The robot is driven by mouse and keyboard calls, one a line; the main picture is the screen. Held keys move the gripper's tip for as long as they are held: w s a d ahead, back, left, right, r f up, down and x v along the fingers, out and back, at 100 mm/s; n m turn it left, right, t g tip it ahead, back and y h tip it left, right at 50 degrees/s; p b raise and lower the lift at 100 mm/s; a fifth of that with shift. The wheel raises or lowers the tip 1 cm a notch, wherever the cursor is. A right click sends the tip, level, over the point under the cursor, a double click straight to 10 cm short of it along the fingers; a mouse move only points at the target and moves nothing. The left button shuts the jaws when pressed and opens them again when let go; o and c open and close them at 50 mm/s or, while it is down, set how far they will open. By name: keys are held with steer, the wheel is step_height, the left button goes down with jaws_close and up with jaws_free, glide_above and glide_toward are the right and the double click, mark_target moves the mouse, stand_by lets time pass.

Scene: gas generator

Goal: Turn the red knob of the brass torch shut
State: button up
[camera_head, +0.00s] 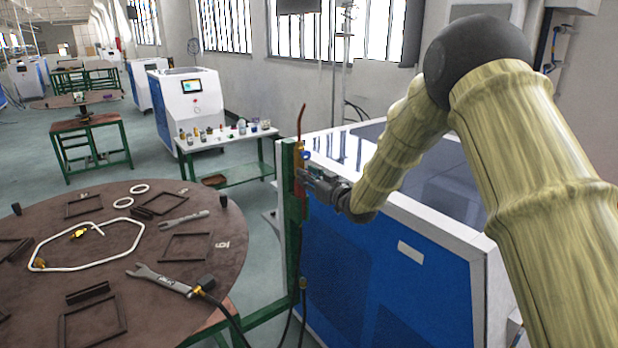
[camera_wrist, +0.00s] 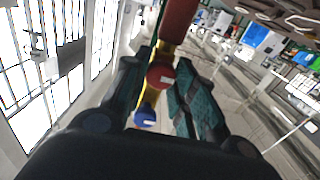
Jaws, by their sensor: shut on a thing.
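The brass torch hangs upright at a green post in the head view, with its copper tip (camera_head: 301,122) pointing up. Its blue knob (camera_head: 305,155) shows just above my gripper (camera_head: 305,180). In the wrist view the torch has a yellow brass body (camera_wrist: 167,48), a red handle (camera_wrist: 181,18) and a round red knob (camera_wrist: 160,76). My gripper (camera_wrist: 163,72) has one finger on each side of the red knob and is shut on it. The blue knob (camera_wrist: 145,117) sits nearer the palm in that view. The fingers hide part of the torch in the head view.
The green post (camera_head: 288,210) stands between a round brown table (camera_head: 130,250) and a blue and white cabinet (camera_head: 375,270). Wrenches, frames and a white hose loop lie on the table. A green-framed bench (camera_head: 225,145) with small items stands behind. Dark hoses hang below the torch.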

steer(key=shift+w+d+f+m+b, duration=0.15)
steer(key=shift+m+b, duration=1.95)
steer(key=shift+m, duration=2.45)
steer(key=shift+s+d+f+m+b, duration=0.1)
steer(key=shift+m+b, duration=2)
steer(key=shift+m, duration=2.45)
steer(key=shift+a, duration=0.1)
steer(key=o, duration=1)
steer(key=shift+r, duration=0.1)
steer(key=v, duration=1.2)
